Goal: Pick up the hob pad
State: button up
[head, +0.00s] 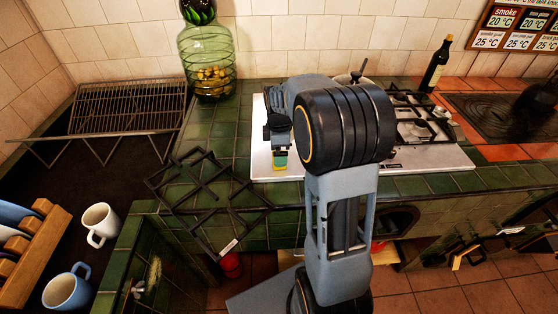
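A small yellow and green pad (280,161), which I take for the hob pad, is at the left front of the white hob (262,165). My gripper (280,149) points down right at the pad, its tip overlapping the pad's upper part in the head view. The fingers are small and dark here. I cannot tell whether they are open or shut, or whether they touch the pad. I also cannot tell whether the pad rests on the hob. My arm hides the middle of the hob.
A black grate (207,190) lies on the green tiles left of the hob, reaching over the front edge. A green glass jar (207,62) and a dark bottle (437,65) stand behind. A wire rack (125,108) and two mugs (100,222) (66,290) are left.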

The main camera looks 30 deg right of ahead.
jog(key=shift+f, duration=2)
jog(key=c, duration=1.1)
